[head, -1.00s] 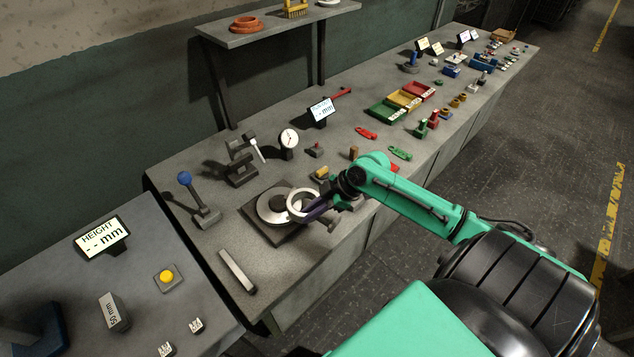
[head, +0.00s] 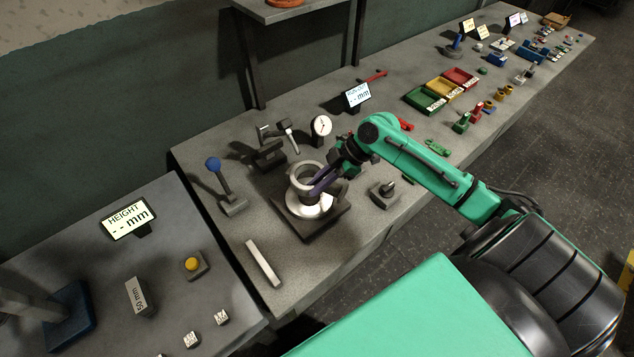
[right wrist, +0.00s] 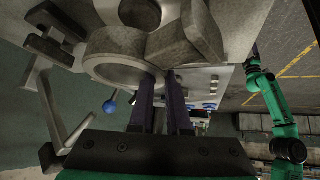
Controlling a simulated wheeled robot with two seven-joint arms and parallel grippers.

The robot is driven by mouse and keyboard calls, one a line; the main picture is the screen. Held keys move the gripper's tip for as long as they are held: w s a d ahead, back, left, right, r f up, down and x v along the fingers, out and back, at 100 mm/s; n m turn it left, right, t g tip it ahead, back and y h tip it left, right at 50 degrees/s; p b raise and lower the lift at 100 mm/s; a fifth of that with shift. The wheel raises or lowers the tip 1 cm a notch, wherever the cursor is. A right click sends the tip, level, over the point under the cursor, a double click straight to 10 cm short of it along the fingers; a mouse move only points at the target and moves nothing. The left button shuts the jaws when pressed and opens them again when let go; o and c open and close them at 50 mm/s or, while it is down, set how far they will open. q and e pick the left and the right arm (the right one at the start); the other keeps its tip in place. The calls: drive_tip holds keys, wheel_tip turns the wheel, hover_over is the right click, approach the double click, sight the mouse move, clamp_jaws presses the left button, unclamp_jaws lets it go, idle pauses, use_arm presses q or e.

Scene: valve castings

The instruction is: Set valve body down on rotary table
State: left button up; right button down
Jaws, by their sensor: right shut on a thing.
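The valve body (head: 294,185), a grey metal casting with a round open ring on top, is upright over the rotary table (head: 303,228), a bright disc on a dark square base. My right gripper (head: 317,184) is shut on the valve body's right side. In the right wrist view its two purple fingers (right wrist: 162,100) meet the grey casting (right wrist: 112,68). I cannot tell whether its underside touches the disc. My left gripper is not in the head view; a green arm with a small dark tip (right wrist: 253,50) shows in the right wrist view, its jaws too small to read.
A blue-knobbed lever (head: 213,165), a clamp-like stand (head: 268,152) and a dial gauge (head: 321,126) stand close behind and left. A pale bar (head: 263,262) lies in front. A dark block with a peg (head: 385,193) is to the right. Coloured trays (head: 442,89) lie farther back.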

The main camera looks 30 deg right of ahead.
wheel_tip(320, 180, down, 5)
drive_tip(key=b, duration=0.3)
drive_tip(key=shift+w+f, duration=0.1)
drive_tip(key=shift+w, duration=0.05)
use_arm(q)
drive_tip(key=shift+w+f+b, duration=0.1)
drive_tip(key=shift+w+f, duration=0.15)
drive_tip(key=shift+f, duration=0.4)
drive_tip(key=shift+w+f+b, duration=0.15)
drive_tip(key=shift+w+f, duration=0.05)
drive_tip(key=shift+f, duration=0.5)
drive_tip(key=shift+w+f+b, duration=0.1)
drive_tip(key=shift+w+f, duration=0.15)
drive_tip(key=shift+f, duration=0.4)
use_arm(e)
drive_tip(key=shift+w+f, duration=0.1)
drive_tip(key=shift+f, duration=0.45)
use_arm(q)
drive_tip(key=shift+s, duration=0.15)
use_arm(e)
drive_tip(key=shift+f, duration=0.15)
drive_tip(key=c, duration=0.8)
unclamp_jaws()
use_arm(q)
drive_tip(key=shift+s+f, duration=0.1)
use_arm(e)
drive_tip(key=shift+s+a, duration=0.1)
drive_tip(key=shift+s, duration=0.15)
